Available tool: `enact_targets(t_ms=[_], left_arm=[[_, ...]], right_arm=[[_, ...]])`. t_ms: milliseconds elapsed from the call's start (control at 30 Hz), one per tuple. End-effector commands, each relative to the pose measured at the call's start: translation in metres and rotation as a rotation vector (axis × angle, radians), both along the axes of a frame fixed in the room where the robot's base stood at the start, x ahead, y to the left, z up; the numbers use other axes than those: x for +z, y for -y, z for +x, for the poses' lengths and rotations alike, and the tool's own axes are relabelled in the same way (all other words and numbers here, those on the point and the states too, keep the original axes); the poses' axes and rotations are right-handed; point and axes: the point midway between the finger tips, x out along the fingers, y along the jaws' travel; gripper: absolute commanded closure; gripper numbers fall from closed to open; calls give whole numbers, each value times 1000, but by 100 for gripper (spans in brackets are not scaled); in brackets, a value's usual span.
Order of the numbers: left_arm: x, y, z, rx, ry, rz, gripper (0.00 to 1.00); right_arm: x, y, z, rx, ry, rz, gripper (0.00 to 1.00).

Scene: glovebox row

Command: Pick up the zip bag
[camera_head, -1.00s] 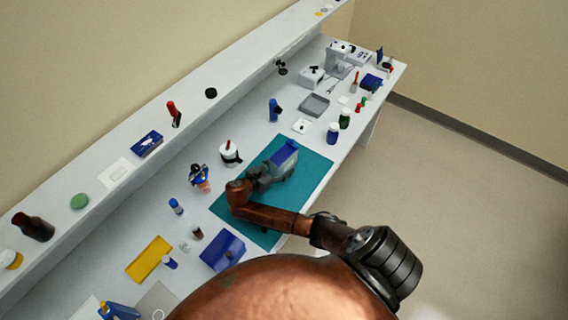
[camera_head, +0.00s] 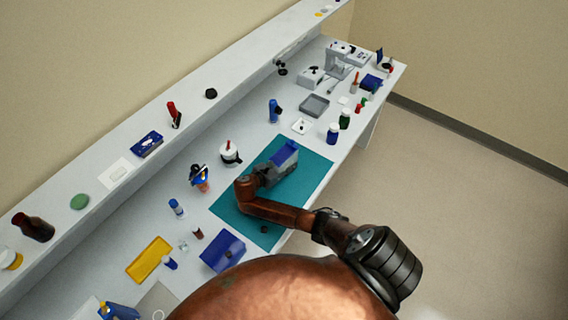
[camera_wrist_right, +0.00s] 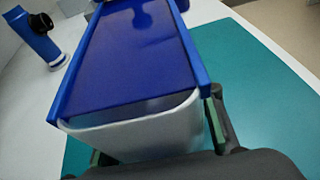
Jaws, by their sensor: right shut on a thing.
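My right gripper (camera_wrist_right: 155,140) is shut on a box-like thing (camera_wrist_right: 140,50) with a blue top and whitish sides, one finger on each side of it. In the head view this thing (camera_head: 285,153) is at the far part of the teal mat (camera_head: 312,178), and my right gripper (camera_head: 265,178) reaches it from the near side. I cannot tell whether its underside touches the mat. No other thing in view is clearly a zip bag, and I cannot tell whether this one is. My left gripper is not in view.
A raised shelf (camera_head: 180,125) runs along the back.

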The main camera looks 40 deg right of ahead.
Motion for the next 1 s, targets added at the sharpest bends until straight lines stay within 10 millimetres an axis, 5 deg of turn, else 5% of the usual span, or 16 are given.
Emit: enact_targets(t_ms=[233,633,800,1000], left_arm=[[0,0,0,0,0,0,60],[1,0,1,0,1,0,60],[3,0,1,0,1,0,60],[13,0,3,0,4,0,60]], right_arm=[[0,0,0,0,0,0,84],[9,0,0,1,1,0,84],[36,1,0,-1,6,0,84],[76,10,-35,0,3,1,84]])
